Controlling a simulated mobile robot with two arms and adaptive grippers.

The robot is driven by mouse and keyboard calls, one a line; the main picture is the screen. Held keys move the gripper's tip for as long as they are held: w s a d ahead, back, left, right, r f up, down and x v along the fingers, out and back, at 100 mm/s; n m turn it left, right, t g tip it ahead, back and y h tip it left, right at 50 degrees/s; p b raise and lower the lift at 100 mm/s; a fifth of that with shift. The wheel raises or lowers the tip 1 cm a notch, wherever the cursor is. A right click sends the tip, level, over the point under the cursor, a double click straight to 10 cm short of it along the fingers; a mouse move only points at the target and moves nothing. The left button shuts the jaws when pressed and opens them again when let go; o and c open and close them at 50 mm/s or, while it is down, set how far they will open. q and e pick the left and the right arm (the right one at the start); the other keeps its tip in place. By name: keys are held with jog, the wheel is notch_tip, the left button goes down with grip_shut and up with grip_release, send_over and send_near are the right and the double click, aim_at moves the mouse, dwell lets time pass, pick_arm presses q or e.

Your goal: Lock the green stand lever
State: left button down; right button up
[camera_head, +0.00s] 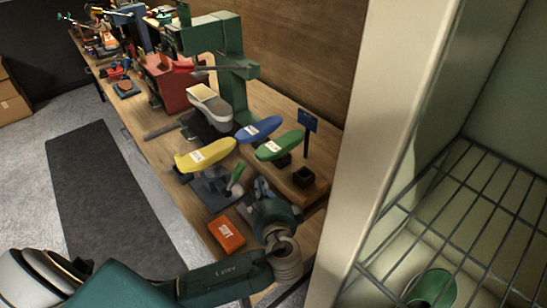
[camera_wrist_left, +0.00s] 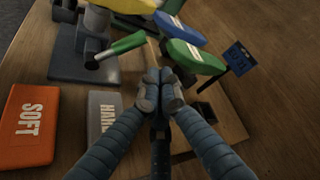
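The green lever (camera_head: 236,175) sticks up at a slant from a dark grey stand (camera_head: 206,190) near the front of the bench. In the left wrist view the green lever (camera_wrist_left: 121,46) lies tilted, up and left of my fingertips. My left gripper (camera_head: 263,185) is just right of the lever. In the left wrist view the fingertips of my left gripper (camera_wrist_left: 160,82) are together, with nothing seen between them and a gap to the lever. My right gripper is not in view.
Yellow (camera_head: 205,154), blue (camera_head: 259,129) and green (camera_head: 279,146) labelled paddles spread above the stand. An orange SOFT block (camera_head: 226,233) and a grey HARD block (camera_wrist_left: 104,117) lie nearby. A small black box (camera_head: 303,177) sits at right. A cabinet wall (camera_head: 393,110) bounds the right side.

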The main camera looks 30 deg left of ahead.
aim_at(235, 177)
pick_arm(q)
jog(key=p+x, duration=0.2)
jog(key=x, duration=0.7)
jog(key=shift+a, duration=0.5)
